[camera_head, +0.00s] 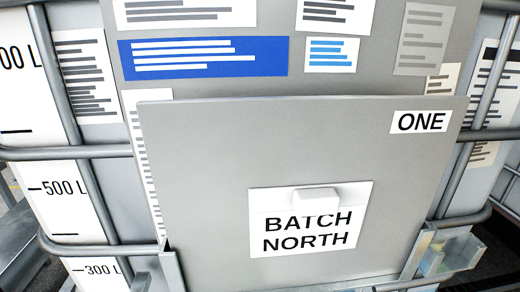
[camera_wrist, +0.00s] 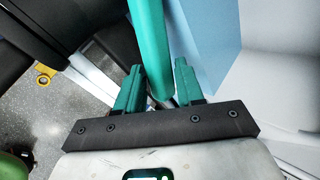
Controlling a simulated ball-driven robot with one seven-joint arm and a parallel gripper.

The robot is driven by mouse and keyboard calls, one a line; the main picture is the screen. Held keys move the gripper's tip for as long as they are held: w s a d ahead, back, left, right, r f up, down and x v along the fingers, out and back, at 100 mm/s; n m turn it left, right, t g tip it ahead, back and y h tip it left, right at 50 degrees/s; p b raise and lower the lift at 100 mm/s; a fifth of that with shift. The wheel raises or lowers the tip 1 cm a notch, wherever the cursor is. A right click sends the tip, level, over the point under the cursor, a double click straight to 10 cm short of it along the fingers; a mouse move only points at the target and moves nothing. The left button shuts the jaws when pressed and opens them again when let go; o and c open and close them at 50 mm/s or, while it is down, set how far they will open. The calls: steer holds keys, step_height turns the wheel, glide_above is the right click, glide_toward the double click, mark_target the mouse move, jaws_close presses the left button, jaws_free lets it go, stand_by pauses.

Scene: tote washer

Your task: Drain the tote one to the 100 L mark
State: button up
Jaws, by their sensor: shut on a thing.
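Tote one fills the head view: a caged tote with a grey panel (camera_head: 300,130) labelled ONE (camera_head: 420,122). A white card (camera_head: 310,245) on the panel reads BATCH NORTH. A white scale strip (camera_head: 62,205) at the left shows marks for 500 L and 300 L; the 100 L mark is out of view, and I cannot make out a liquid level. In the wrist view my gripper (camera_wrist: 158,70) has its two teal fingers either side of a teal bar (camera_wrist: 148,35) and is shut on it. What the bar joins to is hidden. The head view does not show my gripper.
Metal cage bars (camera_head: 70,152) run around the tote. A clear bin (camera_head: 455,253) hangs at its lower right. In the wrist view, a pale blue surface (camera_wrist: 212,40) lies close at right, dark parts at upper left, and speckled floor with a yellow ring (camera_wrist: 44,74) at left.

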steer(key=shift+a, duration=0.1)
steer(key=shift+w+d+n+y+p, duration=0.2)
steer(key=shift+w+n+y+p, duration=0.2)
steer(key=shift+n+p, duration=0.1)
steer(key=shift+w+d+n+y+p, duration=0.2)
steer(key=shift+w+n+y+p, duration=0.5)
steer(key=shift+w+n, duration=0.2)
steer(key=shift+w+d+n+y+p, duration=0.15)
steer(key=shift+w+n+y+p, duration=0.4)
steer(key=shift+w+n+y, duration=0.25)
steer(key=o, duration=0.8)
steer(key=shift+a, duration=0.1)
steer(key=o, duration=0.9)
steer(key=shift+d, duration=0.25)
steer(key=shift+o, duration=0.2)
